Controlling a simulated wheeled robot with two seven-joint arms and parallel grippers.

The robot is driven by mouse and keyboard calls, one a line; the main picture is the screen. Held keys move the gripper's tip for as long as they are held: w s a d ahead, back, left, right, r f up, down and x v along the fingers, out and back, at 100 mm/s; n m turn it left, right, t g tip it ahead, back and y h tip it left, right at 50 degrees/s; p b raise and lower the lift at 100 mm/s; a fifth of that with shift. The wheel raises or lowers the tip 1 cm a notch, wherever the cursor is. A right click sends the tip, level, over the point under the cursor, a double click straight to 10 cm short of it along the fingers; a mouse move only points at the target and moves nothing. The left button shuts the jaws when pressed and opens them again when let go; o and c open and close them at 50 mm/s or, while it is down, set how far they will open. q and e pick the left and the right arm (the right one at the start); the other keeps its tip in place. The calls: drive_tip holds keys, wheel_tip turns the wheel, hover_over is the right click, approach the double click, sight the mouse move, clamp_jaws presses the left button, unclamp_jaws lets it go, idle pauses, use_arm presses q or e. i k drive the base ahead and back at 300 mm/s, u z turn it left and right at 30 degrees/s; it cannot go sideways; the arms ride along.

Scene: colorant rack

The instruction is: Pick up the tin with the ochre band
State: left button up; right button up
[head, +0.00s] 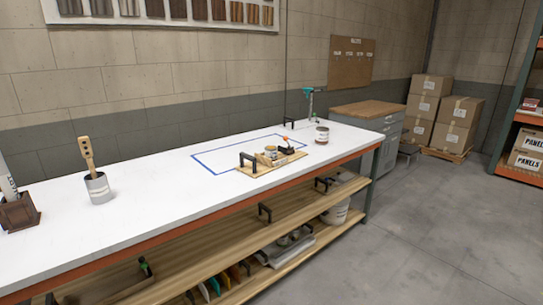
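A small tin (322,135) stands upright on the white table near its far right end. It has a pale label and a brownish band; at this size I cannot tell whether that band is ochre. A wooden tray (246,171) with black handles holds some small containers (270,152) and an item with an orange tip; no band colour can be read on them. Neither of my grippers is in view.
The long white worktop (150,190) is mostly clear, with a blue taped outline (215,152) around the tray area.

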sight(270, 152)
drive_tip(key=z, duration=0.55)
drive_tip(key=k, duration=0.65)
drive_tip(key=z, duration=0.85)
drive_tip(key=i, duration=1.15)
drive_tip(key=z, duration=0.3)
drive_tip(key=i, duration=2.25)
drive_tip(key=u, duration=0.55)
drive_tip(key=i, duration=1.25)
drive_tip(key=u, duration=1.75)
drive_tip(key=i, duration=1)
drive_tip(key=u, duration=0.7)
